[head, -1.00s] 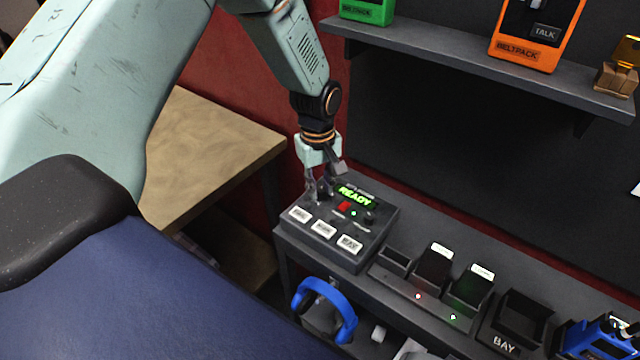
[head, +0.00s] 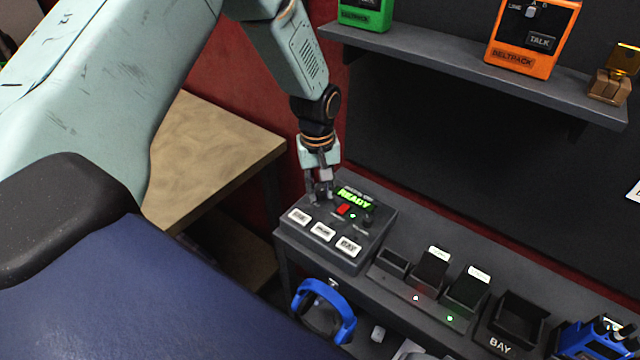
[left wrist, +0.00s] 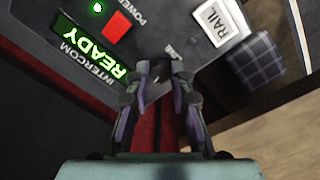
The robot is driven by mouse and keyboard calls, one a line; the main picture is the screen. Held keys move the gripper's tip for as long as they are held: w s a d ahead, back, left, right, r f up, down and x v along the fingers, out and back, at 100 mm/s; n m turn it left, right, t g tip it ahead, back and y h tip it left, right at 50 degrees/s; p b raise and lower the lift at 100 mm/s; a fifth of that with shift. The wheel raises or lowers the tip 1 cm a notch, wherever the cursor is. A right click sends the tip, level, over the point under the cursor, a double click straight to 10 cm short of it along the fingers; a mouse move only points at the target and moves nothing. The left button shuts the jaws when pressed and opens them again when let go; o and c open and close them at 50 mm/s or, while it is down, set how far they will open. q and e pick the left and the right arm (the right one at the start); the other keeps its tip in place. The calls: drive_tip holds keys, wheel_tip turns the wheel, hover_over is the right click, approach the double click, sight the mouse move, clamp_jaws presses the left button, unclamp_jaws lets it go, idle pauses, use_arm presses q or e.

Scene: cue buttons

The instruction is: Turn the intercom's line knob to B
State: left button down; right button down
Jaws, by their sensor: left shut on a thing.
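The intercom (head: 376,238) is a dark box on the shelf's left end, with a green READY display (head: 355,197), a red power switch (head: 343,209) and a lit green light. My left gripper (head: 320,196) points down at its back left corner. I cannot read the knob's setting. My right gripper is not in view.
White buttons (head: 322,232) line the intercom's front, one reading RAIL (left wrist: 215,22) in the left wrist view. A charger (head: 404,285) and a BAY holder (head: 500,346) stand to the right. A blue headset (head: 345,325) hangs below. Green (head: 366,14) and orange (head: 533,40) beltpacks sit above.

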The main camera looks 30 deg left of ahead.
sight(318, 191)
use_arm(q)
drive_tip(key=m, duration=0.3)
drive_tip(key=shift+m+p, duration=0.3)
drive_tip(key=m, duration=0.4)
drive_tip(key=shift+m, duration=0.7)
drive_tip(key=c, duration=1.2)
unclamp_jaws()
drive_tip(key=shift+o, duration=0.2)
drive_tip(key=shift+w+r, duration=0.1)
drive_tip(key=shift+r, duration=0.15)
wheel_tip(318, 191, up, 12)
drive_tip(key=shift+a+f, duration=0.2)
drive_tip(key=shift+f, duration=0.05)
